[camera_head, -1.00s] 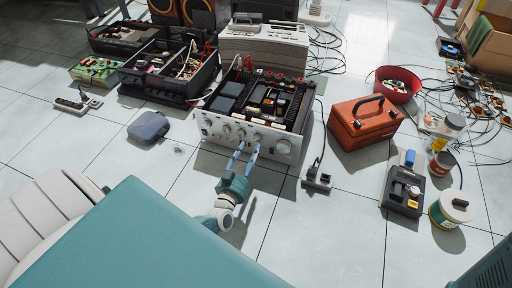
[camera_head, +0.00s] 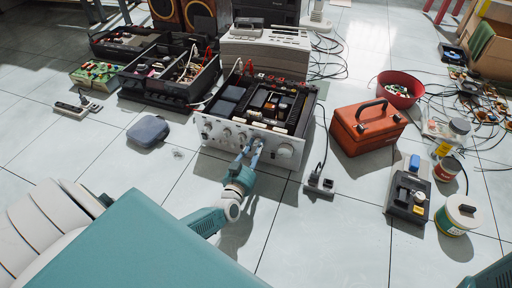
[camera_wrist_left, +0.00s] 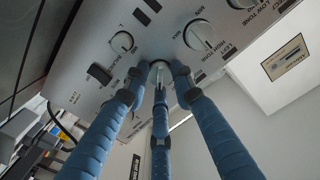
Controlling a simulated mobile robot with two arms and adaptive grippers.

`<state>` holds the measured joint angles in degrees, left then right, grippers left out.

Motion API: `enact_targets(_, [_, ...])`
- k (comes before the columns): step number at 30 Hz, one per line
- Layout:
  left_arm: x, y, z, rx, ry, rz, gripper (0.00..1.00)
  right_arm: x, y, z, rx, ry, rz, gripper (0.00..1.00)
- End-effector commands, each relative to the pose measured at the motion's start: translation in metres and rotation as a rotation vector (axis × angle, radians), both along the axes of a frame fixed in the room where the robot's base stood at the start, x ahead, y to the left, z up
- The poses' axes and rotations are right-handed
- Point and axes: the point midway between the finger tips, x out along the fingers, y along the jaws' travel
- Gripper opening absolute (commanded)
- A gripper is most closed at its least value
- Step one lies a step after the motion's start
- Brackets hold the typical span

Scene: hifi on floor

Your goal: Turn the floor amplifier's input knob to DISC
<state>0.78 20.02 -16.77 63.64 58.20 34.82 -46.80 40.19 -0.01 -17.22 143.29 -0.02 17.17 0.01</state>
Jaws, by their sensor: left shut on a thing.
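The floor amplifier (camera_head: 292,150) has a silver front panel with a row of knobs and an open top showing its circuitry. My left gripper (camera_head: 250,148) reaches up to the panel from below. In the left wrist view, the blue fingers of my left gripper (camera_wrist_left: 160,75) are shut on a small silver knob (camera_wrist_left: 158,66), whose rim shows between the tips. Other knobs sit nearby, one to the left (camera_wrist_left: 122,42) and one to the right (camera_wrist_left: 200,36). The held knob's label and pointer are hidden, and I cannot read DISC. My right gripper is not in view.
A grey pouch (camera_head: 148,131) lies to the left. A grey device (camera_head: 265,52) stands behind. Bare tiles lie in front.

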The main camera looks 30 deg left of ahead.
Motion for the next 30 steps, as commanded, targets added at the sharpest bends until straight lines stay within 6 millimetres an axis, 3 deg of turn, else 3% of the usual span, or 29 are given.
enact_targets(20, [0.0006,-0.0007,0.0033,-0.104,-0.033,0.000,0.00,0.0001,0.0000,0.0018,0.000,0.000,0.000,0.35])
enact_targets(30, [0.0007,0.0002,0.0043,-0.362,-0.096,0.001,0.00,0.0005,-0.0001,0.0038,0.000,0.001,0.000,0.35])
